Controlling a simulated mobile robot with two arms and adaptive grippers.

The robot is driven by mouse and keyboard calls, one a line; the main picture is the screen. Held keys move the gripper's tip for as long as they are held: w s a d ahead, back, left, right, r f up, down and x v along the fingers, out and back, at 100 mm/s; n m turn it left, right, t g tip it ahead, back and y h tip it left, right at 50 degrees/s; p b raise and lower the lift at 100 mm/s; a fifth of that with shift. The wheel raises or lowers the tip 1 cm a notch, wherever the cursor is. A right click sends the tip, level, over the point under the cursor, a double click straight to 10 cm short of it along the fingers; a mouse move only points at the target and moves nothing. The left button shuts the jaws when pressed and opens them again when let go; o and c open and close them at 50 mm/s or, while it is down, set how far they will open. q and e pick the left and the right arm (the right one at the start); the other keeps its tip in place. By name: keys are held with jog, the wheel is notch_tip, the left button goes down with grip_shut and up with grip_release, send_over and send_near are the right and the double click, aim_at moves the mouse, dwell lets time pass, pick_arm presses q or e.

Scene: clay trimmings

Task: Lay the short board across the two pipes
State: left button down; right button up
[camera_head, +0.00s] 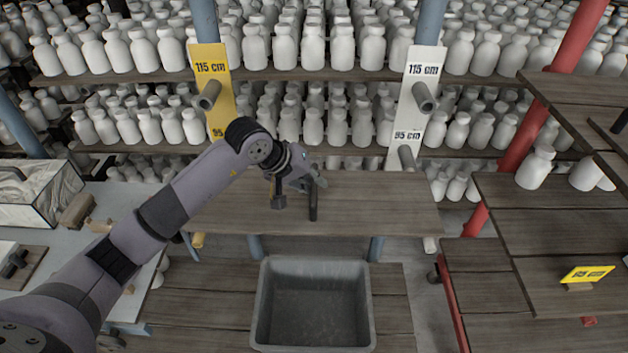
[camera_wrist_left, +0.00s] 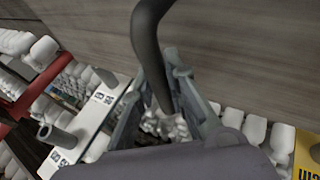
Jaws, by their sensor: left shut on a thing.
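The short board (camera_head: 375,205), grey-brown wood with a dark upright handle (camera_head: 313,203), lies roughly level in front of the rack. My left gripper (camera_head: 312,181) is above its middle, shut on the handle. In the left wrist view the dark handle (camera_wrist_left: 150,45) passes between the fingers (camera_wrist_left: 165,95), and the board (camera_wrist_left: 235,60) fills the upper part. Pipe stubs stick out at the 115 cm marks on the left (camera_head: 209,96) and right (camera_head: 423,97). A lower right pipe (camera_head: 407,157) shows near 95 cm; its left partner is hidden by my arm. My right gripper is out of view.
Shelves of white bottles (camera_head: 340,45) stand behind the yellow (camera_head: 213,62) and white (camera_head: 425,65) marker strips. A grey bin (camera_head: 312,262) sits below the board. Brown planks (camera_head: 550,205) and a red post (camera_head: 502,185) are at right, a table (camera_head: 125,205) at left.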

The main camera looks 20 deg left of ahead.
pick_arm(q)
jog(key=shift+f+b, duration=0.15)
jog(key=shift+b, duration=0.25)
jog(key=c, duration=1.6)
grip_release()
jog(key=shift+r+p, duration=0.4)
jog(key=shift+p, duration=0.15)
jog(key=b+v, duration=0.3)
jog(key=v, duration=0.8)
jog(key=shift+s+a+r, duration=0.2)
jog(key=shift+s+r, duration=0.05)
jog(key=shift+s, duration=0.05)
